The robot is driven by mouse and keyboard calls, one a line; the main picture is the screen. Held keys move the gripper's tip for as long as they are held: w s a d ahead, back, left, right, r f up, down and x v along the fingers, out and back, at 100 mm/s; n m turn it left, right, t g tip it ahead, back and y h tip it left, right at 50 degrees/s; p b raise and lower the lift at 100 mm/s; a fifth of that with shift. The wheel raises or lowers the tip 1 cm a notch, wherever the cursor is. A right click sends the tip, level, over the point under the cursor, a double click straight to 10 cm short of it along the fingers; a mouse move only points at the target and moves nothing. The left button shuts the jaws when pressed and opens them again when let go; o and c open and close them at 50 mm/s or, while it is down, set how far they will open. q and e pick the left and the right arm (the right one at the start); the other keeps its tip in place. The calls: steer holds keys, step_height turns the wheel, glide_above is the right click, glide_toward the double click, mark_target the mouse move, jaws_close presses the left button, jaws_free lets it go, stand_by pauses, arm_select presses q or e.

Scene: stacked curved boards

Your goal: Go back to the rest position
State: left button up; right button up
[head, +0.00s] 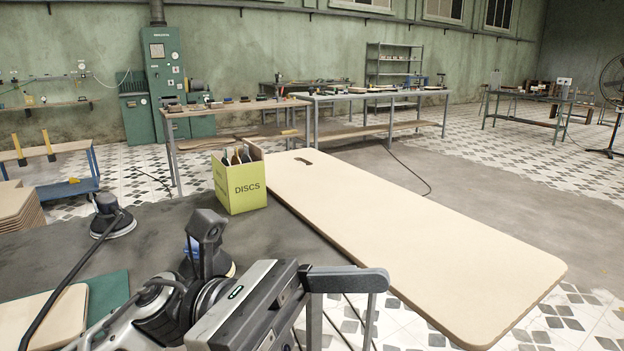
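My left gripper (345,283) is in the lower middle of the head view, on an arm that comes in from the lower left. It hangs in front of the dark grey worktop (165,235) and the near left edge of a long pale board (405,240). I see nothing clearly held. My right gripper is out of view.
A yellow-green DISCS box (240,190) stands beside the board's far end. A black sander (110,215) with a cable sits on the worktop. A pale curved board (45,318) lies on a green mat (107,294). Stacked boards (18,208) are at left.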

arm_select(q)
steer(key=w+a+f+n+t, duration=0.25)
steer(key=w+n+t, duration=0.25)
steer(key=n+t, duration=0.75)
steer(key=w+a+f+n+t, duration=0.25)
steer(key=w+n+t, duration=0.25)
steer(key=n+t, duration=0.8)
steer(key=w+a+f+n+y, duration=0.2)
steer(key=a+f+n+y, duration=0.2)
steer(key=f+n+y, duration=1)
steer(key=s+a+f+n+g+y, duration=0.1)
steer(key=s+a+f+n+g, duration=0.2)
steer(key=s+f+n, duration=0.3)
steer(key=s+a+f+n+g+y, duration=0.1)
steer(key=s+a+f+n+g, duration=0.2)
steer(key=s+f+n, duration=0.3)
step_height(320, 180, down, 7)
steer(key=n+g, duration=0.1)
steer(key=n, duration=0.3)
steer(key=shift+a+y, duration=0.3)
steer(key=shift+a, duration=0.1)
steer(key=shift+n, duration=0.25)
